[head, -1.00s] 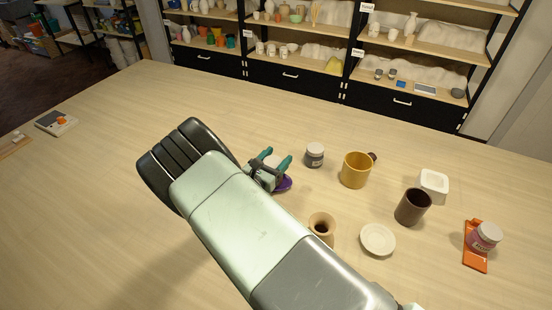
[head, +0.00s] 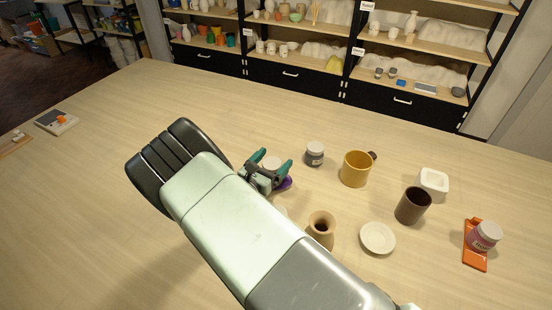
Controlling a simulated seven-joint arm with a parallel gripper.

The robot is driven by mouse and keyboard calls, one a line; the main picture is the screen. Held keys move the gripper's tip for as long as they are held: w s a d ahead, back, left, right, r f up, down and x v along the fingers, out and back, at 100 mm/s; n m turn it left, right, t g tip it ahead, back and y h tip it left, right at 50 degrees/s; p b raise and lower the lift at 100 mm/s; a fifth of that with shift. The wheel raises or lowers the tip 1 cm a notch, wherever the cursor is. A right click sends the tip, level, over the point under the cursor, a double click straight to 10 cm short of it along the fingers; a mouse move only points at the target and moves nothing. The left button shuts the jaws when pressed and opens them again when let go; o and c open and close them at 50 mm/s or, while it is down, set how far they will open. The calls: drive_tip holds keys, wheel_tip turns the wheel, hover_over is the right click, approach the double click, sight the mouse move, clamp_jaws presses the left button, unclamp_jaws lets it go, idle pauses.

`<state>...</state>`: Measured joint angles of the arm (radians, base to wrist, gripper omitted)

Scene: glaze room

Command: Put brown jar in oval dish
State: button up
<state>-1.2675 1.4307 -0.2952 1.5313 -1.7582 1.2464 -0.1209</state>
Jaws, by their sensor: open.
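My gripper (head: 271,161) has green fingertips, which are apart, over the table left of the grey jar. A pale round top (head: 272,163) shows between the fingers; whether it is a brown jar's lid I cannot tell. A purple dish or base (head: 286,184) shows just below the gripper, mostly hidden by it, so its full shape is unclear. A dark brown, open-topped cylindrical vessel (head: 412,206) stands upright at the right, well apart from my gripper. No clearly oval dish shows; a round-looking cream dish (head: 377,238) lies left of and below the dark brown vessel.
A grey jar with a white lid (head: 315,154), a mustard mug (head: 356,169) and a tan vase (head: 321,228) stand nearby. The left table is mostly clear.

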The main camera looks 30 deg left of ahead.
drive_tip(key=s, duration=0.6)
drive_tip(key=s+a, duration=0.1)
drive_tip(key=s, duration=0.3)
drive_tip(key=w+d+r+m+g+h, duration=0.35)
drive_tip(key=d+r+m+g, duration=0.25)
drive_tip(key=d+r+m, duration=0.45)
drive_tip(key=w+d+r+m+g+h, duration=0.35)
drive_tip(key=d+r+m+g, duration=0.3)
drive_tip(key=d+r, duration=0.6)
drive_tip(key=s+d+r+m+y, duration=0.4)
drive_tip(key=s+d+r+m, duration=0.3)
drive_tip(key=s, duration=0.3)
drive_tip(key=s+d+r+m+y, duration=0.4)
drive_tip(key=s+d+r+m, duration=0.3)
drive_tip(key=s+d+m, duration=0.2)
drive_tip(key=shift+s+r+m+y, duration=0.35)
drive_tip(key=shift+s+m, duration=0.35)
drive_tip(key=shift+s, duration=0.3)
